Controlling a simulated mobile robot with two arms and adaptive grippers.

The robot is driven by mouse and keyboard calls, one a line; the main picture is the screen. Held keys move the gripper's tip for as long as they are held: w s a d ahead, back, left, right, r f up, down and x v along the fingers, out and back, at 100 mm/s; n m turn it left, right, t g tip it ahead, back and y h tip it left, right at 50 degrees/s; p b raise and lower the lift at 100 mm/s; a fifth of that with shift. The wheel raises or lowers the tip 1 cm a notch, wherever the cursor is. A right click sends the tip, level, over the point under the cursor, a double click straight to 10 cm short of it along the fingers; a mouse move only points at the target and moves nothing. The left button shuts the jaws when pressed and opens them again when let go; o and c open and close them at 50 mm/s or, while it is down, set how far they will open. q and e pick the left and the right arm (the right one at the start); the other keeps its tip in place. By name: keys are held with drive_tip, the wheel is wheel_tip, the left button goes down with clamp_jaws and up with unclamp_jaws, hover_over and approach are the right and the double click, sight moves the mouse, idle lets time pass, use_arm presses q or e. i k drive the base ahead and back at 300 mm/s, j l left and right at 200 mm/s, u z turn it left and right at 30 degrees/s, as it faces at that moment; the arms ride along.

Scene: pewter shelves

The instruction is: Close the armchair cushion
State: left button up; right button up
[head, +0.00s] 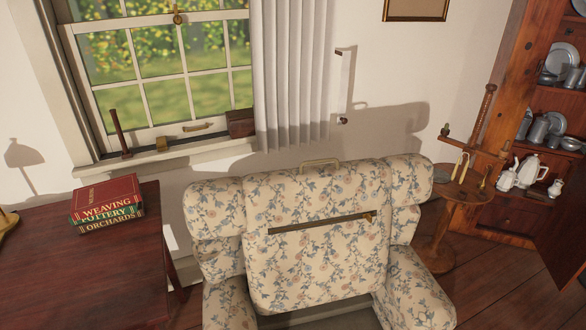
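The armchair (212,257) stands in the lower middle of the head view, covered in cream fabric with blue and pink flowers. Its back cushion (315,265) has the same fabric and faces me. A narrow dark slit or zip (315,225) runs across the cushion's upper part, rising slightly to the right. A small brass-coloured pull (369,217) sits at its right end. A pale handle-like loop (320,163) shows at the chair's top edge. I cannot tell how far the slit is parted. Neither gripper is in view.
A dark red wooden table (85,270) with stacked books (107,204) stands left of the armchair. A small round table (462,190) with tools stands to the right, before a wooden dresser (500,110). A window (165,70) and curtain (290,75) are behind.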

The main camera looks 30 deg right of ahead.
sight(311, 235)
drive_tip(key=z, duration=1.4)
